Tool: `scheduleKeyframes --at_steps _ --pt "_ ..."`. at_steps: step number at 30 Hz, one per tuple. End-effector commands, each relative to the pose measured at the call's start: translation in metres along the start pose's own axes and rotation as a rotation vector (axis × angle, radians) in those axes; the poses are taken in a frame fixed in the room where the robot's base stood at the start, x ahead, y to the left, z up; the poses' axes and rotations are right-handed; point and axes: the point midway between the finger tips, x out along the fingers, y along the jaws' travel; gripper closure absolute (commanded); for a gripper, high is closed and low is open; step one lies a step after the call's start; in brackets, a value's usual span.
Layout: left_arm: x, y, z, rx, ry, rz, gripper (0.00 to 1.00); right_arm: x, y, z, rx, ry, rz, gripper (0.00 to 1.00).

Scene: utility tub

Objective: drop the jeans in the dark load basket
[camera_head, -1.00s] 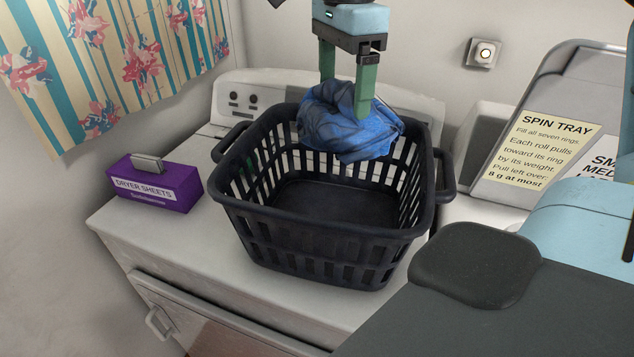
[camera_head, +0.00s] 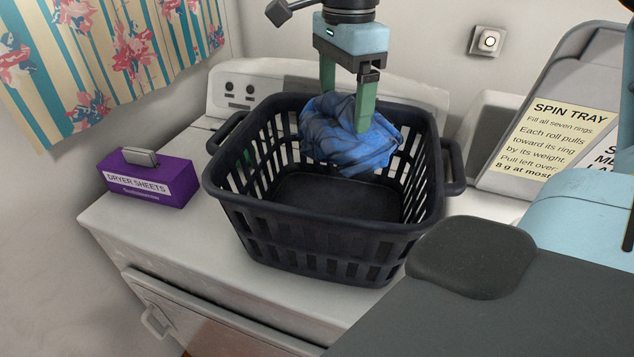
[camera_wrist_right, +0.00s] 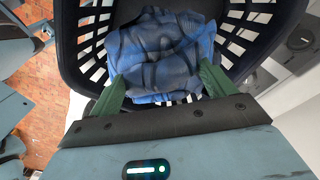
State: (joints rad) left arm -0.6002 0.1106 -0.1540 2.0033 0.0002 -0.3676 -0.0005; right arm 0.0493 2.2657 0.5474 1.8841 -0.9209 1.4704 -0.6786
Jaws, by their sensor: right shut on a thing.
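The jeans (camera_head: 347,138) are a crumpled blue bundle in the head view. My right gripper (camera_head: 346,112) comes down from above and is shut on them, its green fingers on either side of the cloth. The jeans hang inside the upper part of the dark basket (camera_head: 318,222), near its back wall, above the basket floor. In the right wrist view the jeans (camera_wrist_right: 160,50) sit between the green fingers (camera_wrist_right: 163,88), with the basket (camera_wrist_right: 85,70) around them. The lower side of the bundle is hidden there. My left gripper is not in view.
The basket stands on a white machine (camera_head: 150,235) with a control panel. A purple dryer sheets box (camera_head: 150,178) is to its left. A spin tray sign (camera_head: 545,130) on a grey unit stands at the right. A wall switch (camera_head: 488,41) is behind.

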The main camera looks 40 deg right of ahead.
Motion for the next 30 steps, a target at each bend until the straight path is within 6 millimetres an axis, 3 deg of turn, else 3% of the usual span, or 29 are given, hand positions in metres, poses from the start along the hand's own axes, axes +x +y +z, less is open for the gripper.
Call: scheduleKeyframes --at_steps 6,16,17,20,30 --pt "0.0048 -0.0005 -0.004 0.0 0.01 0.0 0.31 0.0107 -0.0001 0.0001 -0.001 -0.001 -0.002 0.82" --pt "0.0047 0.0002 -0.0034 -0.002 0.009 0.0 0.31 0.0113 -0.0001 0.0001 0.0 -0.001 -0.004 0.82" --pt "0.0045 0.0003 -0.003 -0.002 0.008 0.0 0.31 0.0112 -0.0001 0.0001 0.0 -0.001 -0.004 0.14" --pt "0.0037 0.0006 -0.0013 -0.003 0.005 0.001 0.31 0.0114 0.0 0.0001 0.0 -0.001 -0.003 0.01" --pt "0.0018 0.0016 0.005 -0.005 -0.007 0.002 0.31 0.0061 -0.0004 0.0001 0.001 0.0 -0.002 0.0"
